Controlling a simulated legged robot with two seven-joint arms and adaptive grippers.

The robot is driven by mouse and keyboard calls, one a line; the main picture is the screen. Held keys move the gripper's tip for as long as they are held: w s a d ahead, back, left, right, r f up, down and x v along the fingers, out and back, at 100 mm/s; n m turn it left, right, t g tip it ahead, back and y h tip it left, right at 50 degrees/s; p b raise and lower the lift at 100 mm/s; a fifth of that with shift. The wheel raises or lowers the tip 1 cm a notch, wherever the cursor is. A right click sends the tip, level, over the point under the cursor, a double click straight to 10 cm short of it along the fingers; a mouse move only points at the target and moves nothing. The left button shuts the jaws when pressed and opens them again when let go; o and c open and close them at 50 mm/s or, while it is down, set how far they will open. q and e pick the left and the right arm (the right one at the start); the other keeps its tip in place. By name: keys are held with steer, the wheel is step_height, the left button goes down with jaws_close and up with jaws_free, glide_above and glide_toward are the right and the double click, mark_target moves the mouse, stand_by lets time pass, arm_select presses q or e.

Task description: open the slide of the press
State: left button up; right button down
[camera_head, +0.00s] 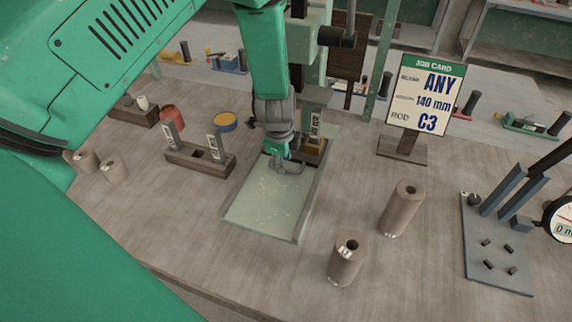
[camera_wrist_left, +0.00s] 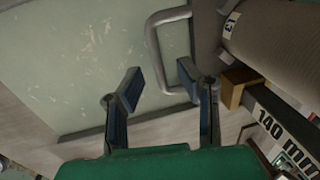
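The press (camera_head: 302,45) stands at the back middle of the bench, partly hidden by my left arm. My left gripper (camera_head: 275,151) is at the handle. Its blue-grey fingers (camera_wrist_left: 160,83) are apart, with the handle's lower end near the right fingertip; contact is unclear. My right gripper is not in view.
Clay rolls (camera_head: 402,208) (camera_head: 345,263) stand right of the panel. A wooden rack (camera_head: 200,160) is left; a job card (camera_head: 424,95) and dial gauge stand right.

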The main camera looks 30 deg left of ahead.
arm_select(q)
steer(key=shift+w+a+f, duration=0.1)
steer(key=shift+a+f, duration=0.1)
steer(key=shift+f, duration=0.45)
steer(key=shift+a+f, duration=0.2)
steer(key=shift+f, duration=0.4)
steer(key=shift+w+d+r, duration=0.1)
steer(key=shift+d, duration=0.75)
jaws_close()
steer(key=shift+s+a, duration=0.2)
steer(key=shift+a, duration=0.15)
steer(key=shift+s, duration=0.2)
jaws_free()
steer(key=shift+a, duration=0.1)
steer(key=shift+w+a, duration=0.15)
step_height(320, 180, up, 11)
steer(key=s, duration=0.2)
